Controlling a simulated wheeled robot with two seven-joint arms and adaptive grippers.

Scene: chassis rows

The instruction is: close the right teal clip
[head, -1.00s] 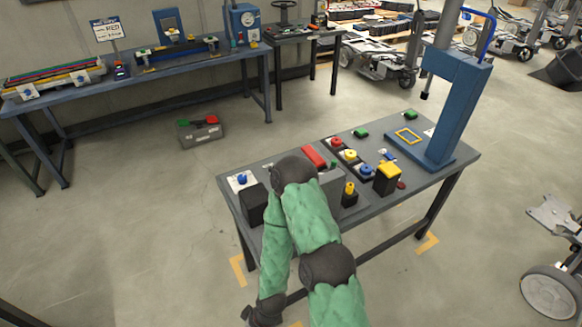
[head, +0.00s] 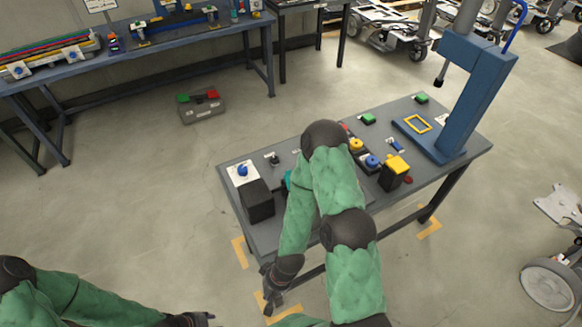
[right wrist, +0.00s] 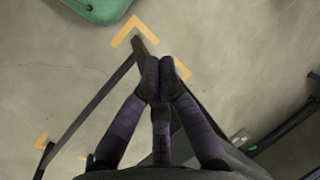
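A small teal part (head: 287,180) shows on the workbench (head: 262,236) in the head view, beside a black box and mostly hidden behind my right arm. I cannot tell whether it is the right teal clip, or whether it is open. My right gripper (head: 268,301) hangs low in front of the bench's near edge, apart from the teal part. In the right wrist view its dark fingers (right wrist: 160,72) come together at the tips with nothing seen between them. My left gripper (head: 205,317) is at the bottom edge of the head view, over the floor, too small to read.
On the bench are a black box (head: 256,203), a blue knob (head: 242,171), a yellow-topped box (head: 396,172), a blue press frame (head: 475,95) and several buttons. A grey case (head: 201,108) lies on the floor.

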